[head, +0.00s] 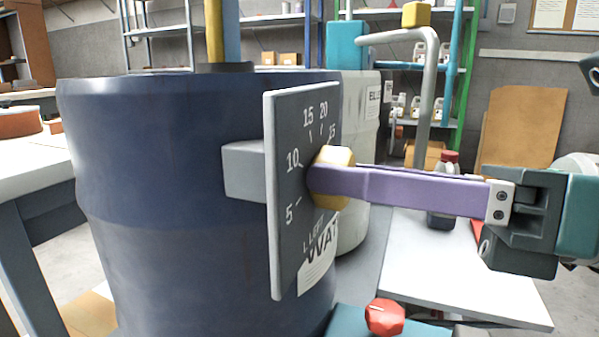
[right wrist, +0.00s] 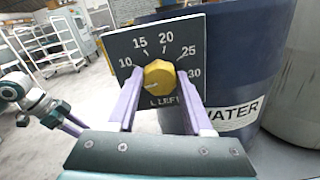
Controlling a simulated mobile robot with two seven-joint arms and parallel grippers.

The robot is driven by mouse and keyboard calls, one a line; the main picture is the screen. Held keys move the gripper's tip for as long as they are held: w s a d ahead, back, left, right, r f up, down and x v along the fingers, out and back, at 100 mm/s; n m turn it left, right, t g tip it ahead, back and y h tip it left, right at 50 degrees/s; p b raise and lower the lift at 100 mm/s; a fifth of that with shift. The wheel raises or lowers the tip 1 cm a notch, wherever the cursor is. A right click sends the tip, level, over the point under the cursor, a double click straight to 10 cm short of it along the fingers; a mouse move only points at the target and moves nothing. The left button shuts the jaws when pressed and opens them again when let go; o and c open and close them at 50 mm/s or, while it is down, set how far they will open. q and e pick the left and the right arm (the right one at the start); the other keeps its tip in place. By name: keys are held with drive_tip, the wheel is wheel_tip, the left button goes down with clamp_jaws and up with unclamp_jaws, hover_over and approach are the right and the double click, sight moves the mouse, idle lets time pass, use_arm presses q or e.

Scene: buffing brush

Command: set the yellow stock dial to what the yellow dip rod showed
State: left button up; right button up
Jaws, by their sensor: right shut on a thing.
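The yellow dial knob (head: 334,178) sits on a dark square plate (head: 290,240) with white numbers, fixed to the side of a blue barrel. My right gripper (head: 335,180) is shut on the knob with its purple fingers. In the right wrist view the fingers flank the knob (right wrist: 159,75). A small pale mark shows at the knob's lower left, toward the low end of the scale; the 5 is hidden there. A yellow rod (head: 214,30) stands upright in the barrel top; no reading shows on it. My left gripper (right wrist: 66,127) appears small in the right wrist view, its opening unclear.
The blue barrel (head: 170,190) stands close behind the plate, with a grey-white barrel (head: 362,110) beyond it. A red knob (head: 385,316) on a teal surface is below my right gripper. A white table (head: 450,265) is at right and another table (head: 25,160) at left.

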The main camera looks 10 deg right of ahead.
clamp_jaws()
drive_tip(key=shift+m+p, duration=5.4)
drive_tip(key=shift+m, duration=2.4)
drive_tip(key=shift+f, duration=0.1)
drive_tip(key=o, duration=0.9)
unclamp_jaws()
drive_tip(key=shift+c, duration=0.2)
